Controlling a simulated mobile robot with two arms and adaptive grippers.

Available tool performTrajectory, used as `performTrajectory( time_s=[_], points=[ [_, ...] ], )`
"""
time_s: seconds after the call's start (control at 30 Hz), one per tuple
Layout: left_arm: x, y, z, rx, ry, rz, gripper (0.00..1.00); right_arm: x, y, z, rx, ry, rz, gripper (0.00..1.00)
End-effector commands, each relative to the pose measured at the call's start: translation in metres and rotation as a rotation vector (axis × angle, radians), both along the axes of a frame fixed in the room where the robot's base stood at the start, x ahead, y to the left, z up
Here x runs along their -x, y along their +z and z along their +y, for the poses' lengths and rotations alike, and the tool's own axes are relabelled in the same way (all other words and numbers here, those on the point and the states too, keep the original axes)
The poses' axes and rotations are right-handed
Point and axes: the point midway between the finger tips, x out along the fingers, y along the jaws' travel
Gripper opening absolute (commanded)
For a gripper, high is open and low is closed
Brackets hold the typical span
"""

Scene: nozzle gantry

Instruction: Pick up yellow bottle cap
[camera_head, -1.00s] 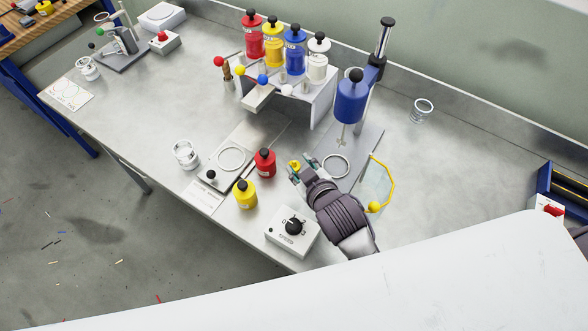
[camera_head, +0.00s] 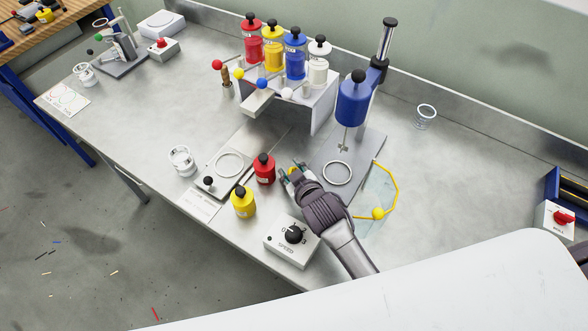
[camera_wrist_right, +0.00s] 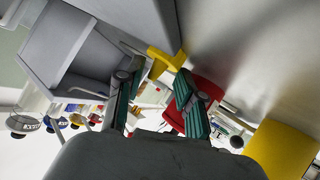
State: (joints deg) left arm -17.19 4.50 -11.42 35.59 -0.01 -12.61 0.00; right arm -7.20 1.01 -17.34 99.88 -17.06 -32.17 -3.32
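A small yellow piece (camera_head: 293,168), likely the yellow bottle cap, is at the fingertips of my right gripper (camera_head: 288,174), beside the red bottle (camera_head: 264,169). In the right wrist view the yellow piece (camera_wrist_right: 164,62) shows between and just beyond the tips of my right gripper (camera_wrist_right: 157,78). The two green-padded fingers are apart, so the gripper is open; I cannot tell whether either finger touches the piece. The yellow bottle (camera_head: 243,202) stands upright with a black top. My left gripper is not in view.
A speed control box (camera_head: 291,241) sits near the table's front edge. A grey stand base (camera_head: 346,160) with a metal ring (camera_head: 336,173) lies right of the gripper. Behind is a white rack (camera_head: 322,100) with coloured bottles.

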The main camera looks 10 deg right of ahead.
Motion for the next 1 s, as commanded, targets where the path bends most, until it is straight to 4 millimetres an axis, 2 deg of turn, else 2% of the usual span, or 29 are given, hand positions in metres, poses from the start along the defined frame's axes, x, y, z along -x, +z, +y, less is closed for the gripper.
performTrajectory(
  time_s=[0.27, 0.3, 0.43, 0.77, 0.87, 1.0],
  points=[
    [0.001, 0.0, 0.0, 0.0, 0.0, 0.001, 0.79, -0.005, -0.003, 0.001, 0.0, 0.0, -0.001, 0.38],
    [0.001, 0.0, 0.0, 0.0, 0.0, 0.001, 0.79, -0.005, -0.003, 0.0, 0.0, 0.0, -0.001, 0.36],
    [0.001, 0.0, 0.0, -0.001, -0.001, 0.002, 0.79, -0.004, -0.003, 0.0, 0.0, 0.0, -0.001, 0.16],
    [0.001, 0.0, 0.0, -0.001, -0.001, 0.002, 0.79, -0.004, -0.003, 0.0, 0.001, 0.0, 0.0, 0.12],
    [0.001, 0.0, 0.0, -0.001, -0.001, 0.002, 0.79, -0.005, 0.002, 0.0, 0.001, 0.0, -0.001, 0.12],
    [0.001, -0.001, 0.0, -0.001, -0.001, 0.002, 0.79, -0.005, 0.024, 0.0, 0.001, 0.001, -0.006, 0.12]
  ],
)
